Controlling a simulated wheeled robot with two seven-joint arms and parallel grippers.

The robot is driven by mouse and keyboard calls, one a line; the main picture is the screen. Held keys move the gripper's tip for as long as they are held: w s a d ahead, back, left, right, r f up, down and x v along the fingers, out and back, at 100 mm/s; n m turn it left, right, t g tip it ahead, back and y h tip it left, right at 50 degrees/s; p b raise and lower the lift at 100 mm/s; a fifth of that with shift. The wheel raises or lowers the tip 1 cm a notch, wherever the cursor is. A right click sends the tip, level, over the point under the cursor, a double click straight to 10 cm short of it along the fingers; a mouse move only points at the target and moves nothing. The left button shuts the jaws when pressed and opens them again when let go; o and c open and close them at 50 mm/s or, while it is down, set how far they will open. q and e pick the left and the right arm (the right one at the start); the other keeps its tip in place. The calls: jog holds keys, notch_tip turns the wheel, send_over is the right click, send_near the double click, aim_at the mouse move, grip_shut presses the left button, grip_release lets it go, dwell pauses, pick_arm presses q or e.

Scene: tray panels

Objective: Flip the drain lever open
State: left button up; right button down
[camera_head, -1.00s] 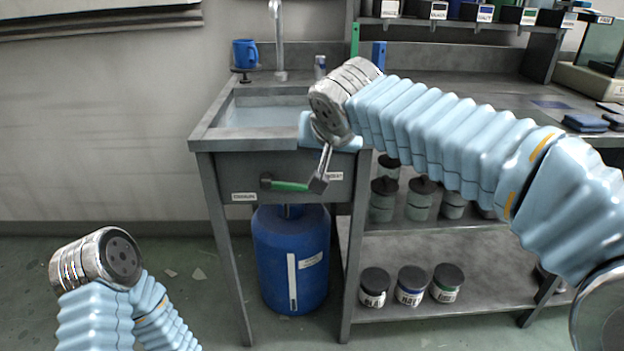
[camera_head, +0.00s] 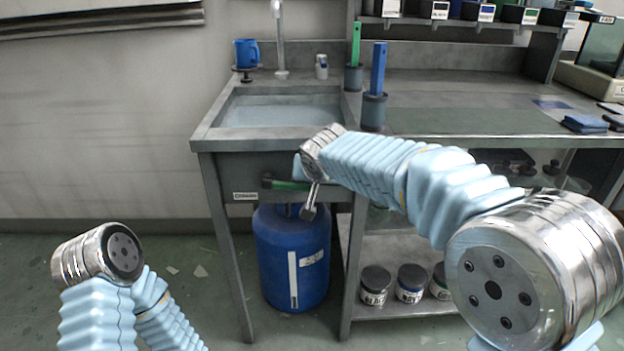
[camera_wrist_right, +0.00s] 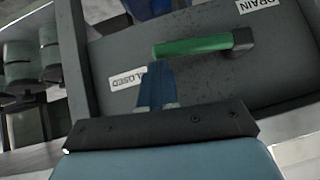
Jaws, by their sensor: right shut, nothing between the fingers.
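The drain lever, a green handle (camera_head: 290,185) on a dark pivot, is on the grey panel (camera_head: 228,172) under the sink. It lies roughly level, its free end toward the CLOSED label (camera_wrist_right: 126,79) in the wrist view. That view also shows the green handle (camera_wrist_right: 192,46) and the DRAIN label (camera_wrist_right: 258,4). My right gripper (camera_head: 309,212) is shut and empty in front of the panel, its tips just below the lever in the head picture. Its blue fingers (camera_wrist_right: 158,84) appear close to the handle's free end; contact cannot be told. My left gripper is out of view.
A blue drum (camera_head: 270,255) stands under the sink (camera_head: 280,112). Jars (camera_head: 411,283) stand on the lower shelf to the right. Green and blue handled tools (camera_head: 378,70) stand on the worktop.

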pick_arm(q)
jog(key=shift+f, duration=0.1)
pick_arm(e)
jog(key=shift+f, duration=0.25)
